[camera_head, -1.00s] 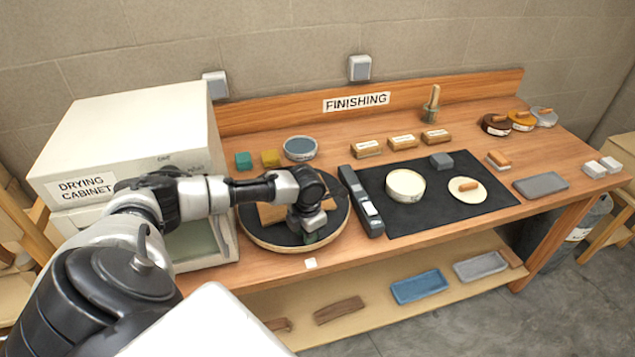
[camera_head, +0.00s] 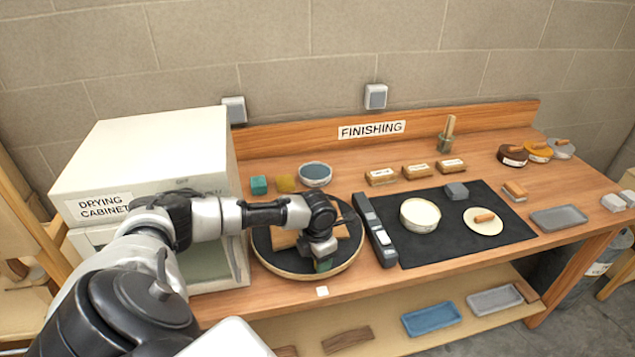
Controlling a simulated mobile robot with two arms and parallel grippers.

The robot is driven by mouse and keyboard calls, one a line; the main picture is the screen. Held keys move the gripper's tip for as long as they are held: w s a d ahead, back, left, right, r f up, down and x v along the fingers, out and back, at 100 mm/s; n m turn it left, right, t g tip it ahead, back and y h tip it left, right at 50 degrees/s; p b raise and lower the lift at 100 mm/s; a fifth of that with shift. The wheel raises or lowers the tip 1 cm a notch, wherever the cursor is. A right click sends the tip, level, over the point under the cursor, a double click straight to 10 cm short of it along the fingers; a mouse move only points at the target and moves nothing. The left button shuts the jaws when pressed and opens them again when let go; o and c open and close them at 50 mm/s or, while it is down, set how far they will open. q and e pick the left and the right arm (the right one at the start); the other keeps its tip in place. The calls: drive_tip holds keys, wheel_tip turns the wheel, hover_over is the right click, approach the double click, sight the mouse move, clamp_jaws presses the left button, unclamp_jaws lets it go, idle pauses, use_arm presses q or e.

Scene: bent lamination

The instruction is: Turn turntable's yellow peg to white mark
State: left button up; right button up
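The turntable (camera_head: 287,270) is a round black disc with a pale wooden rim on the bench, right of the drying cabinet. A brown wooden piece (camera_head: 284,240) lies on it, partly hidden by my arm. My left gripper (camera_head: 322,265) points down over the front right part of the disc, near its rim. Its fingers are small and largely hidden, so I cannot tell whether they are open or shut. Something greenish shows at the fingertips. I cannot make out the yellow peg. A small white mark (camera_head: 322,291) is on the bench just in front of the turntable. My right gripper is out of view.
The drying cabinet (camera_head: 150,150) stands close on the left. A long grey tool (camera_head: 374,230) lies right of the turntable, beside a black mat (camera_head: 450,250) with a white bowl (camera_head: 420,214). Teal and yellow blocks and a blue-filled bowl (camera_head: 315,174) stand behind.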

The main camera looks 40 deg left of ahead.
use_arm(q)
drive_tip(key=shift+d, duration=0.1)
drive_tip(key=shift+r, duration=0.4)
wheel_tip(320, 180, up, 10)
drive_tip(key=b, duration=0.2)
drive_tip(key=shift+b, duration=0.3)
drive_tip(key=shift+f, duration=0.1)
